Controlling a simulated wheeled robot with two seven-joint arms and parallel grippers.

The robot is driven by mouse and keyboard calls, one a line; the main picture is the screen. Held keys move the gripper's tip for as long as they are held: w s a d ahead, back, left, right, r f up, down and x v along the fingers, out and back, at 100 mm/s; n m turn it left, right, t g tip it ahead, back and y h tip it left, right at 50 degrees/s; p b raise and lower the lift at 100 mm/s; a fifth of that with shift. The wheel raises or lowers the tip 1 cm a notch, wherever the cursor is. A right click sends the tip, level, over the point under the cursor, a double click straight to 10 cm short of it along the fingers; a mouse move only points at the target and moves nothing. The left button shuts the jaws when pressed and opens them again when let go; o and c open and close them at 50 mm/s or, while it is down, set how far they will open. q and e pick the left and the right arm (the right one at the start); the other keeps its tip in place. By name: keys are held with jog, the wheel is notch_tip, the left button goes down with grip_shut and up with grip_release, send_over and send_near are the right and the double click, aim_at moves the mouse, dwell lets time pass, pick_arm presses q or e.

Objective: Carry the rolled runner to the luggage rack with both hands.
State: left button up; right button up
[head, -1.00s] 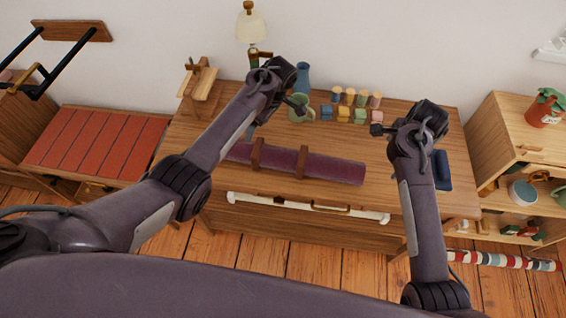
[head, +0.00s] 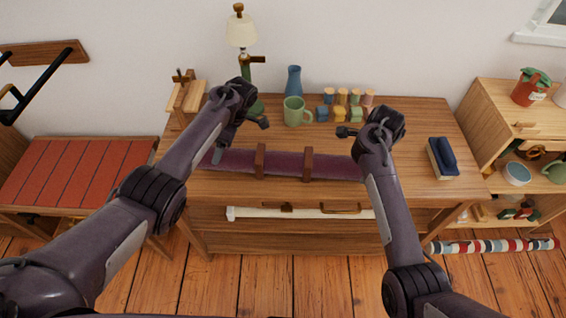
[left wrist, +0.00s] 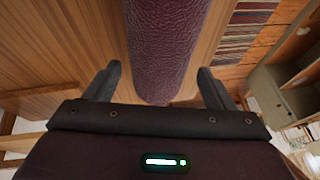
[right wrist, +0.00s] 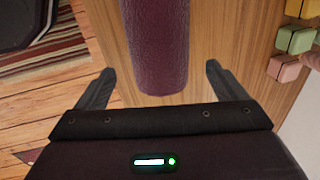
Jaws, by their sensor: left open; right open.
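The rolled runner (head: 282,163) is a dark purple roll with two brown straps, lying lengthwise on the wooden desk (head: 420,120). My left gripper (head: 240,138) is open over its left end. In the left wrist view the runner (left wrist: 170,45) reaches in between the spread fingers (left wrist: 158,85). My right gripper (head: 360,148) is open at its right end, which my arm partly hides. In the right wrist view the runner (right wrist: 157,45) ends between the open fingers (right wrist: 158,85). A low stand with a red slatted top, apparently the luggage rack (head: 75,172), stands left of the desk.
A green mug (head: 297,112), blue vase (head: 293,82), lamp (head: 241,35) and small coloured blocks (head: 345,112) stand behind the runner. A blue-topped brush or block (head: 442,158) lies at right. A shelf unit (head: 510,130) stands right of the desk.

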pick_arm(q)
jog(key=x, duration=0.4)
jog(key=shift+d, duration=0.1)
pick_arm(e)
jog(key=f, duration=0.2)
jog(key=w+f, duration=0.1)
jog(key=f, duration=0.1)
jog(key=shift+d, duration=0.1)
pick_arm(q)
jog(key=shift+s+a+f, duration=0.1)
jog(key=shift+a+f, duration=0.2)
jog(key=shift+f, duration=0.35)
pick_arm(e)
jog(key=shift+f, duration=0.7)
pick_arm(q)
jog(key=shift+c, duration=0.4)
pick_arm(e)
jog(key=shift+c, duration=0.2)
pick_arm(q)
grip_shut()
pick_arm(e)
jog(key=c, duration=1.7)
grip_shut()
pick_arm(q)
jog(key=shift+w+r, duration=0.2)
jog(key=shift+r, duration=0.05)
pick_arm(e)
jog(key=shift+w+r, duration=0.25)
